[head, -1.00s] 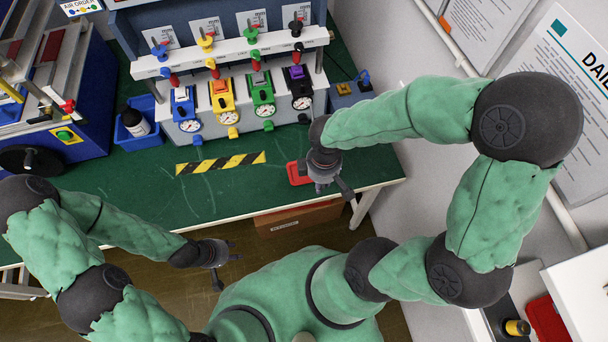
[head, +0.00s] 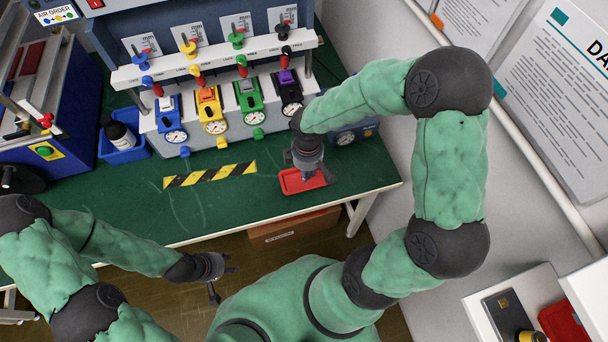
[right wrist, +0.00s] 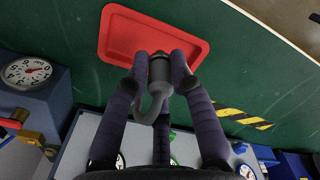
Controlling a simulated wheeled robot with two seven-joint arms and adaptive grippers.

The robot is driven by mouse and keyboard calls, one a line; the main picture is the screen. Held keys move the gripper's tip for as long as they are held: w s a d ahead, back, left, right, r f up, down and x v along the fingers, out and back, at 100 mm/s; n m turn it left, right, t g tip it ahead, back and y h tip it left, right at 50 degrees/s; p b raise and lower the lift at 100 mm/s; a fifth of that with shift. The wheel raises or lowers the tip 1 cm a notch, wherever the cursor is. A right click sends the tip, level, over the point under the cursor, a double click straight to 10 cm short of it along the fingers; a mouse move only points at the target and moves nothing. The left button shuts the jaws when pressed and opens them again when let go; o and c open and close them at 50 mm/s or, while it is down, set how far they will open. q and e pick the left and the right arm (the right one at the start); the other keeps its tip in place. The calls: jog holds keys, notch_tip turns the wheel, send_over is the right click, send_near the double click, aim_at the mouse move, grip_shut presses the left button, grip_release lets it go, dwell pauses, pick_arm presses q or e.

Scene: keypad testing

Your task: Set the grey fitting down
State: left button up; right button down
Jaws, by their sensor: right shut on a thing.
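My right gripper (head: 306,172) is over the red tray (head: 290,184) at the right front of the green bench. In the right wrist view its purple-grey fingers (right wrist: 161,68) are shut on the grey fitting (right wrist: 159,82), which has a round body and a curved hook-like part. The fitting is in front of the red tray (right wrist: 122,35) there; I cannot tell whether it touches it. In the head view the fitting is mostly hidden by the gripper. My left gripper (head: 222,274) is open and empty, in front of the bench edge.
A yellow-black striped strip (head: 210,175) lies left of the tray. Behind stands a row of coloured valve units with gauges (head: 215,127). A blue gauge box (head: 345,137) is close behind the right gripper. A blue bin with a bottle (head: 122,140) is at left. The middle of the bench is clear.

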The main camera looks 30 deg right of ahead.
jog(key=w+f, duration=0.1)
jog(key=f, duration=0.1)
jog(key=w+f+b, duration=0.1)
jog(key=shift+w+d+f, duration=0.1)
jog(key=shift+w+d, duration=0.2)
jog(key=shift+w+f+b, duration=0.2)
jog(key=shift+f+b, duration=0.5)
jog(key=shift+f, duration=0.9)
jog(key=shift+f, duration=0.1)
jog(key=shift+f, duration=0.1)
jog(key=c, duration=1.1)
grip_release()
jog(key=shift+r, duration=0.6)
notch_tip(320, 180, up, 11)
jog(key=p, duration=0.4)
jog(key=shift+r, duration=0.15)
